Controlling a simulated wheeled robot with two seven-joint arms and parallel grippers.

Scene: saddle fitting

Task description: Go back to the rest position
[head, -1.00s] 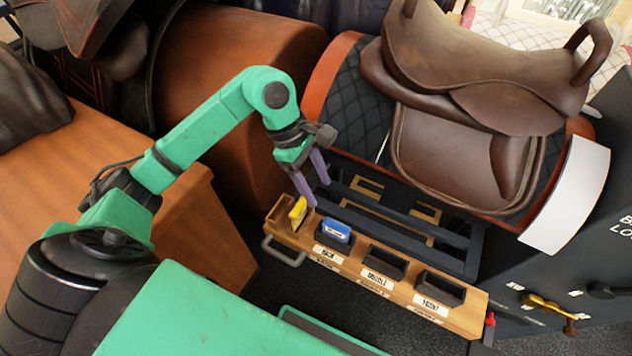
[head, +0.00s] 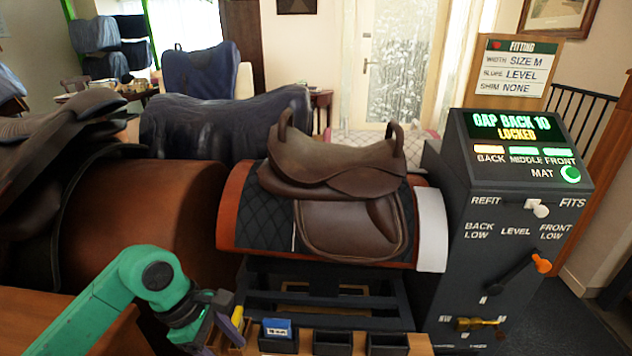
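My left gripper (head: 213,330) is at the lower left of the head view, beside the left end of the wooden shim tray (head: 420,345). Its purple fingers look apart, with nothing seen between them; the tips are partly hidden. A yellow piece (head: 237,317) stands in the tray's left end, close to the fingers. A blue piece (head: 276,328) sits in the first dark bin. My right gripper is not in view. The brown saddle (head: 335,165) rests on a dark quilted pad on the orange-edged form.
A dark console (head: 490,240) at right reads "GAP BACK 10 LOCKED", with an orange BACK lamp and green MIDDLE and FRONT lamps. A fitting card (head: 513,72) stands behind it. Another saddle (head: 60,135) on a brown form is at left.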

